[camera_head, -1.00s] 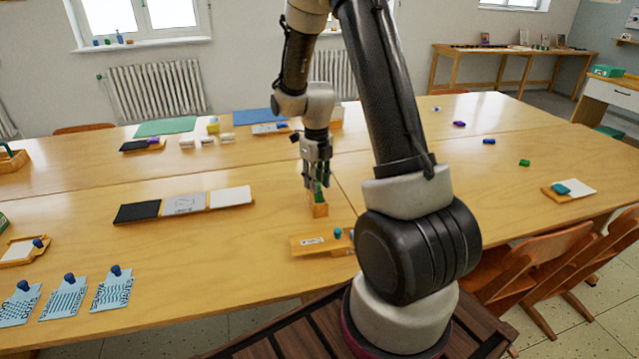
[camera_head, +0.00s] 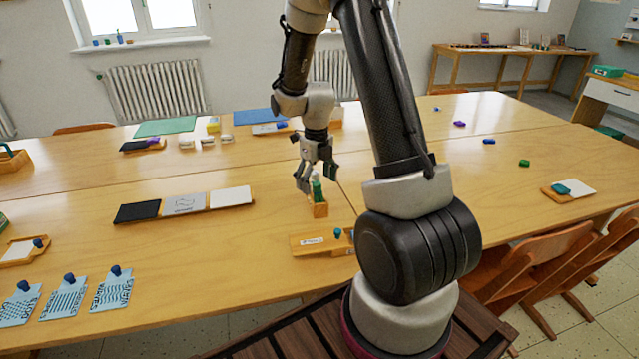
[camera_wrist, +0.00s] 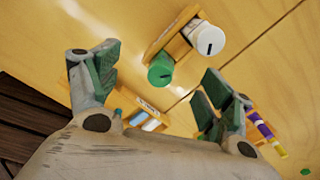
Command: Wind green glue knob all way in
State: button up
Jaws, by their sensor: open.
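A green glue stick (camera_head: 317,190) stands upright in a small wooden holder (camera_head: 320,209) on the table. In the wrist view its round green end (camera_wrist: 160,72) faces the camera and has a small dark mark. Beside it in the wooden holder (camera_wrist: 177,42) is a white round piece (camera_wrist: 206,38) with a dark slot-like mark. My gripper (camera_head: 317,181) is open above and around the top of the green stick. In the wrist view the fingers of my gripper (camera_wrist: 158,70) are spread on both sides of the green end, apart from it.
A wooden tray with a teal knob (camera_head: 318,243) lies in front of the holder. A board with black, grey and white panels (camera_head: 185,204) lies to the left. A purple and yellow item (camera_wrist: 262,130) shows near one finger. The table right of the holder is mostly clear.

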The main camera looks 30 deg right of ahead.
aim_at(317, 183)
dwell(0.6)
jog(key=shift+r, duration=3)
